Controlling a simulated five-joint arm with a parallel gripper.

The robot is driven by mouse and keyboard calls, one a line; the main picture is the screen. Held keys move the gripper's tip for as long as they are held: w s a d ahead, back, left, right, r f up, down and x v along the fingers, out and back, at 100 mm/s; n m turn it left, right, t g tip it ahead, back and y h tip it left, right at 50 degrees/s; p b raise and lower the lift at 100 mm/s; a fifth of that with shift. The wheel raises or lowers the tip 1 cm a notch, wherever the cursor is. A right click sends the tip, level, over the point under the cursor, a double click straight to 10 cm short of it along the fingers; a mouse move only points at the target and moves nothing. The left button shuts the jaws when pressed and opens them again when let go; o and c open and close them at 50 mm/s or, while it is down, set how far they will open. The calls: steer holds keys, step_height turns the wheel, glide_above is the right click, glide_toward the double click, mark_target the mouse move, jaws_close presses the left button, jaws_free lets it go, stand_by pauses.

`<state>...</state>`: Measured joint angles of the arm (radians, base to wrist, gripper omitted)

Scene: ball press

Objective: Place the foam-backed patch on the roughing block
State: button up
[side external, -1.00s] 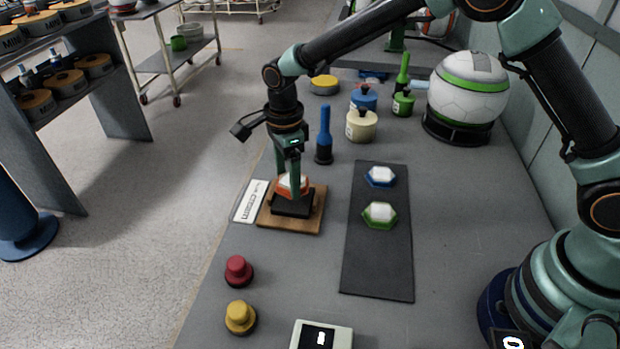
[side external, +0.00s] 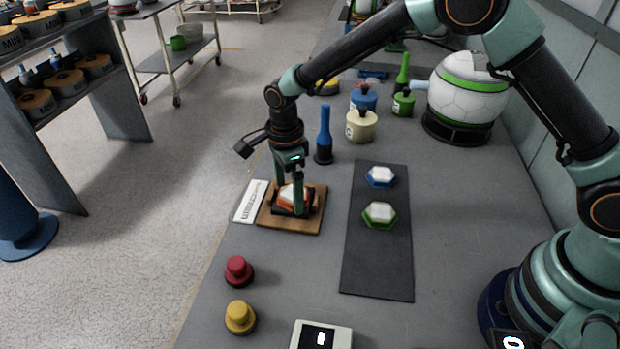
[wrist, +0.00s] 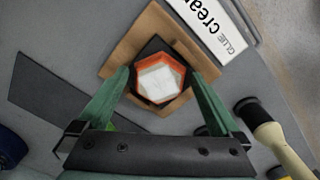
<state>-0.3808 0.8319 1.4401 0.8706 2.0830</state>
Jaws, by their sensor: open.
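The orange hexagonal patch with a white top (side external: 291,198) appears to rest on the black roughing block (wrist: 146,50), which sits on a wooden board (side external: 309,222). In the wrist view the patch (wrist: 160,79) lies over the block, with dark block surface showing around its upper edge. My gripper (side external: 290,210) is low at the block, one finger on each side of the patch. In the wrist view my gripper (wrist: 161,80) is open, its green fingers straddling the patch. The fingers partly hide the patch and block in the side view.
A blue patch (side external: 380,177) and a green patch (side external: 380,214) lie on a dark mat (side external: 377,270) to the right. A white label card (side external: 250,202) lies left of the board. A blue-handled tool (side external: 324,135) stands behind. Red (side external: 238,270) and yellow (side external: 240,317) knobs stand in front.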

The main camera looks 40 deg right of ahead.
mark_target(289, 194)
steer(key=s+d+r+n+t, duration=0.1)
steer(key=d+r+n, duration=0.1)
steer(key=r, duration=0.7)
steer(key=s+d+r+n, duration=0.1)
steer(key=d+r, duration=0.1)
steer(key=r, duration=0.6)
steer(key=s+d+r+n+t, duration=0.2)
steer(key=s+d+n, duration=0.5)
steer(key=n, duration=0.1)
steer(key=s+d+r+n+t, duration=0.2)
steer(key=s+d+r+n, duration=0.1)
steer(key=s+d+n, duration=0.4)
steer(key=shift+s+d+n+t, duration=0.15)
steer(key=shift+s+n+t, duration=0.15)
steer(key=shift+s+n, duration=0.4)
